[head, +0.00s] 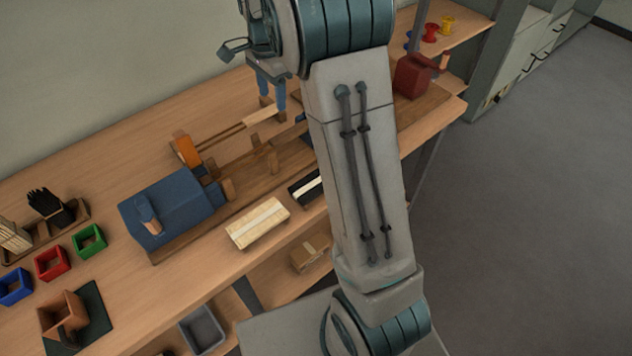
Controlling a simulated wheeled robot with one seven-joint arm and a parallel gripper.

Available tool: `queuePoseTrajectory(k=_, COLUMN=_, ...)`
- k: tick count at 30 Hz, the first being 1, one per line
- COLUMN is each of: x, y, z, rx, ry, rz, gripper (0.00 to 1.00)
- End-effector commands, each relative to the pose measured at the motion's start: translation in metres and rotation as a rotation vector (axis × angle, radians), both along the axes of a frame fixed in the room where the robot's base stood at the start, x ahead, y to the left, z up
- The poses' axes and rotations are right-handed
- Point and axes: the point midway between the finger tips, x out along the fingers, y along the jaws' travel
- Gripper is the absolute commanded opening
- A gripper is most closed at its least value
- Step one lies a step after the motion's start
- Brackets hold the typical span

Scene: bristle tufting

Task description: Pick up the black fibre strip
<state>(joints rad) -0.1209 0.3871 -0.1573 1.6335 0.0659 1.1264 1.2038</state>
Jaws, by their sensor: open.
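A black bundle of upright fibres (47,205) stands in a wooden holder (80,211) at the far left of the bench, next to a pale bundle (14,236). A dark block with a pale stripe (304,188) lies near the bench's front edge, partly hidden by my arm. I cannot tell for certain which of these dark things is the fibre strip. My gripper (272,108) is open, fingers down, over the back of the bench near a pale wooden piece (260,117). It is far to the right of the black bundle, and nothing shows held in it.
A blue machine (170,208) on a wooden base stands between my gripper and the holder. A cream block (258,223) lies before it. Red (52,263), green (89,240) and blue (14,287) bins stand at left. A red device (413,76) is at right.

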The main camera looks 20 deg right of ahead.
Motion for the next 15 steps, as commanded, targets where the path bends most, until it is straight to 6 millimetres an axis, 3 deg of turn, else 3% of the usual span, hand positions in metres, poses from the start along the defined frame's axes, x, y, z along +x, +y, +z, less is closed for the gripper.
queuePoseTrajectory(k=1, x=0.0, y=-0.001, z=0.0, rx=0.0, ry=0.0, rz=-0.001, gripper=0.68)
queuePoseTrajectory(k=3, x=-0.005, y=-0.006, z=-0.003, rx=0.002, ry=0.001, rz=-0.004, gripper=0.84)
queuePoseTrajectory(k=5, x=-0.015, y=-0.016, z=-0.006, rx=0.005, ry=0.001, rz=-0.008, gripper=0.84)
queuePoseTrajectory(k=9, x=-0.055, y=-0.047, z=-0.02, rx=0.011, ry=0.001, rz=-0.015, gripper=0.84)
queuePoseTrajectory(k=15, x=-0.109, y=-0.075, z=-0.038, rx=0.005, ry=0.0, rz=-0.007, gripper=0.84)
